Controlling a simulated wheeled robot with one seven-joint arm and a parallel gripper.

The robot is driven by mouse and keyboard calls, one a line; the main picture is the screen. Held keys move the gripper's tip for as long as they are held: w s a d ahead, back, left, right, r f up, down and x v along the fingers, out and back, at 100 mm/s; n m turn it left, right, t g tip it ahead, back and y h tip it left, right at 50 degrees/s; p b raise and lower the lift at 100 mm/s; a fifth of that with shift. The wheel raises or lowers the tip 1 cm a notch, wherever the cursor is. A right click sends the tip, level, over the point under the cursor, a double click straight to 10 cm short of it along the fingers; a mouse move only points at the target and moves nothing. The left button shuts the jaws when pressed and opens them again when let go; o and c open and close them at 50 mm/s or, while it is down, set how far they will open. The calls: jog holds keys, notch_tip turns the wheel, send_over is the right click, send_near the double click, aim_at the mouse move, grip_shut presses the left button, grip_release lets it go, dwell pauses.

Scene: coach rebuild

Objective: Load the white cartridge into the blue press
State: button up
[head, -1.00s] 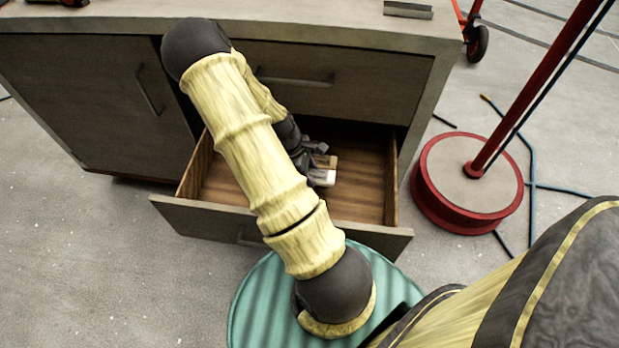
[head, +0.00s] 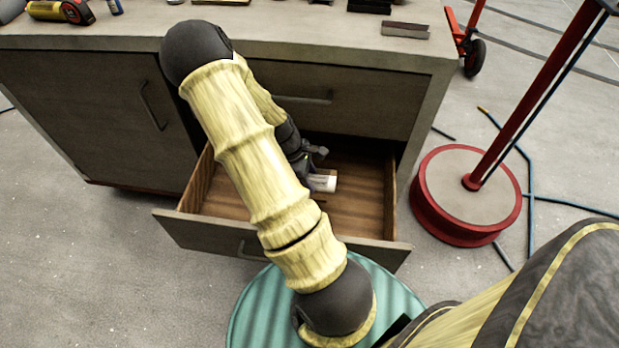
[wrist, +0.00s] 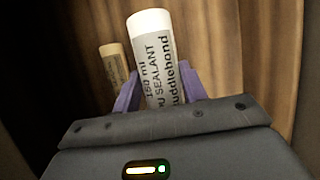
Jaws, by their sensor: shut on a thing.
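The white cartridge (wrist: 155,62) stands between the two purple fingers of my gripper (wrist: 160,88) in the wrist view, its "PU SEALANT" label facing the camera. The gripper is shut on it. In the head view the white cartridge (head: 323,183) shows as a small pale end at my gripper (head: 311,168), inside or just above the open drawer (head: 355,205). My arm hides part of the gripper and drawer. I cannot make out the blue press in either view.
A tan cartridge (wrist: 113,65) is left of the white one, beyond the fingers. The drawer's wooden walls surround the gripper. A red round stand base (head: 468,192) is on the right.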

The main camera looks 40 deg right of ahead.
aim_at(316, 178)
jog(key=shift+r+p, duration=1.95)
jog(key=shift+r, duration=0.2)
jog(key=shift+w+r+p, duration=0.15)
jog(key=shift+r+p, duration=0.1)
jog(key=shift+p, duration=0.05)
jog(key=w+a+r+m+y+p, duration=0.1)
jog(key=w+a+r+m+p, duration=0.1)
jog(key=w+a+r+p, duration=0.2)
jog(key=w+a+r+m+y+p, duration=0.1)
jog(key=w+a+r+m+p, duration=0.2)
jog(key=a+r+p, duration=0.7)
jog(key=w+a+r+m+g+y+p, duration=0.1)
jog(key=w+a+r+m+p, duration=0.2)
jog(key=r+p, duration=1.7)
jog(key=w+a+p, duration=0.2)
jog(key=a+p, duration=0.3)
jog(key=p, duration=0.2)
jog(key=shift+w, duration=0.15)
jog(key=shift+w+a, duration=0.15)
